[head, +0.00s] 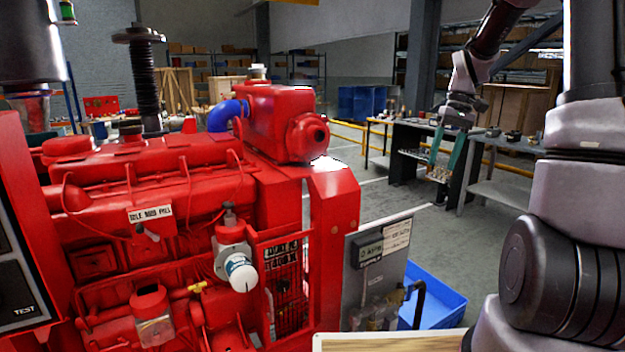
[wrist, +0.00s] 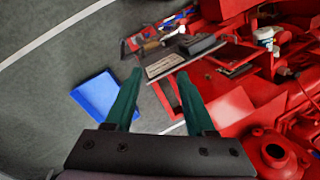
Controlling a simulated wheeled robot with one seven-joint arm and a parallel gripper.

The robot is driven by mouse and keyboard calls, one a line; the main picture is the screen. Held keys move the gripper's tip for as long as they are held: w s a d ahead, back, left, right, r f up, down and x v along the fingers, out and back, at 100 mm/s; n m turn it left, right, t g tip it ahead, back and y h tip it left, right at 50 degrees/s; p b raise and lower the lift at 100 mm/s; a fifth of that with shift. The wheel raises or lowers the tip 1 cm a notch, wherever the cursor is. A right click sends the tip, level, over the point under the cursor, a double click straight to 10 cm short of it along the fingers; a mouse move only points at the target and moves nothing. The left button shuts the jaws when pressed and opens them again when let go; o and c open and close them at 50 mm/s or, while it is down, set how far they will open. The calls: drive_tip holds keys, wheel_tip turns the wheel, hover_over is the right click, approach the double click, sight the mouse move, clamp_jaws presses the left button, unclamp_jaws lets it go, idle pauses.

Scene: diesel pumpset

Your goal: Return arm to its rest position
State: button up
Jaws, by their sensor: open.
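My gripper (head: 443,155) hangs at the upper right of the head view, pointing down, with its two teal fingers apart and nothing between them. In the wrist view my gripper (wrist: 158,95) shows both teal fingers spread, with grey floor and the pumpset's side beyond. My arm rises behind it and comes down along the right edge of the head view. The red diesel pumpset (head: 120,185) fills the left and middle of the head view, and my gripper is to the right of it, apart from it.
A blue bin (head: 438,300) lies on the floor beside the pumpset; it also shows in the wrist view (wrist: 95,95). A grey panel (head: 375,270) stands at the pumpset's right. Workbenches (head: 405,140) with small parts stand behind my gripper. Open floor (head: 400,205) lies between.

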drive_tip(key=s+a+r+m+t, duration=0.1)
drive_tip(key=s+a+r+t, duration=0.1)
drive_tip(key=s+r, duration=0.2)
drive_tip(key=s+a+r+m+t, duration=0.1)
drive_tip(key=s+a+r+t, duration=0.2)
drive_tip(key=s, duration=0.7)
drive_tip(key=s+a+r+m+t, duration=0.2)
drive_tip(key=s+a+r+t, duration=0.1)
drive_tip(key=s+r, duration=0.3)
drive_tip(key=shift+s+a+h, duration=0.25)
drive_tip(key=shift+s+h, duration=0.05)
drive_tip(key=shift+s, duration=0.2)
drive_tip(key=shift+r, duration=0.1)
